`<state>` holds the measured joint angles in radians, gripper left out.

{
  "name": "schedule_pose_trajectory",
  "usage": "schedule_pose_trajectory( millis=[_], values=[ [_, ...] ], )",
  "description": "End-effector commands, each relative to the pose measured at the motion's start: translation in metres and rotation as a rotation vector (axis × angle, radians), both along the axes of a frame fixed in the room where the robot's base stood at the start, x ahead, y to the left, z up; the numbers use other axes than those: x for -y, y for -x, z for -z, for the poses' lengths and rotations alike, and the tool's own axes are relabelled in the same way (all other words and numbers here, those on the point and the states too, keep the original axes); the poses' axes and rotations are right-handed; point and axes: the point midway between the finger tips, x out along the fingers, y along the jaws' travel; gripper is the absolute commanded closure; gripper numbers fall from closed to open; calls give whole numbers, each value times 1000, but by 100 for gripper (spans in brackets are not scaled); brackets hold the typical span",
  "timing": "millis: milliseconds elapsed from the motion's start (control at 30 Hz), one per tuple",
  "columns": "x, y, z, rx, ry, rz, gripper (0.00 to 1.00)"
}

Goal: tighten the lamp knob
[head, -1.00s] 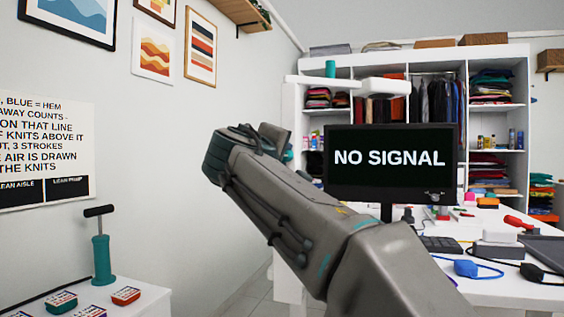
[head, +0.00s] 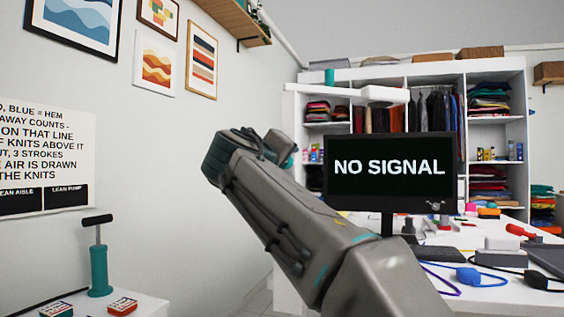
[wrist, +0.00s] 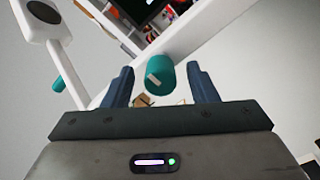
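A white desk lamp arm (head: 345,90) with a white head (head: 385,94) stands above the monitor in the head view. A teal cylindrical knob (head: 329,76) stands upright on this arm. In the wrist view a teal knob (wrist: 160,75) with a beige mark sits between the fingertips of my gripper (wrist: 161,76), with a gap on each side. The gripper is open, its blue fingers on either side of the knob and apparently not touching it. The white lamp head (wrist: 44,14) is at upper left. The fingers are hidden behind my arm in the head view.
A monitor (head: 391,168) reading NO SIGNAL stands on the cluttered white desk (head: 470,296) at right. A teal hand pump (head: 100,268) stands on a white side table at lower left. An open wardrobe (head: 310,128) is behind. A second teal cylinder (wrist: 59,85) shows at left in the wrist view.

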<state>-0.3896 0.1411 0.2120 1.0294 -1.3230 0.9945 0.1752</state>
Motion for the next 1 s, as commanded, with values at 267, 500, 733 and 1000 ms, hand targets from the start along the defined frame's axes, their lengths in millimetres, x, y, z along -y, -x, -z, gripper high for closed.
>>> schedule_pose_trajectory(
  millis=[267,500,733,1000],
  values=[
    [0,0,0,-1,2,0,51],
    [0,0,-4,-53,140,0,51],
    [0,0,-4,-131,356,0,51],
    [0,0,-4,-215,591,0,51]
  ],
)
